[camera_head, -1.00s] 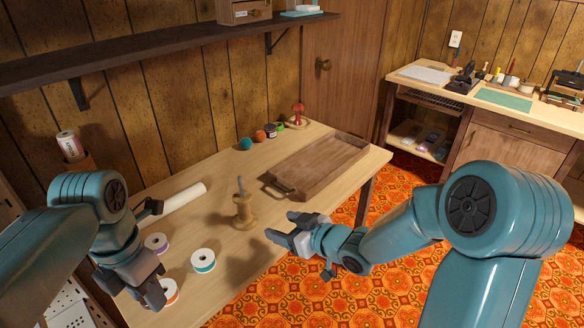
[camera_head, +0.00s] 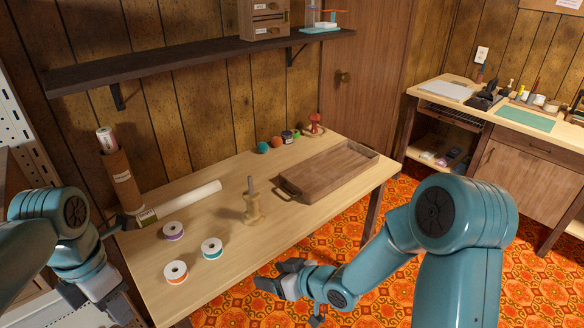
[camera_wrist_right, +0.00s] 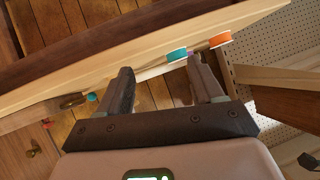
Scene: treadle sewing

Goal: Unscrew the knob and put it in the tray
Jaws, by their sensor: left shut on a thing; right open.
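A pale wooden post with a bare grey rod on top (camera_head: 252,207) stands upright on the table. No knob shows on the rod. The brown wooden tray (camera_head: 325,174) lies at the back right of the table, with a handle at its near left end; its visible floor looks empty. My left gripper (camera_head: 98,304) is at the lower left, beside the table's left end. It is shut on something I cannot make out. My right gripper (camera_head: 272,280) is open and empty off the table's front edge; its spread fingers also show in the right wrist view (camera_wrist_right: 163,85).
Purple (camera_head: 174,231), teal (camera_head: 212,248) and orange (camera_head: 176,272) ribbon spools lie at the table's left front. A white roll (camera_head: 190,200) lies behind them. Small balls and jars stand at the back edge. The table between post and tray is clear.

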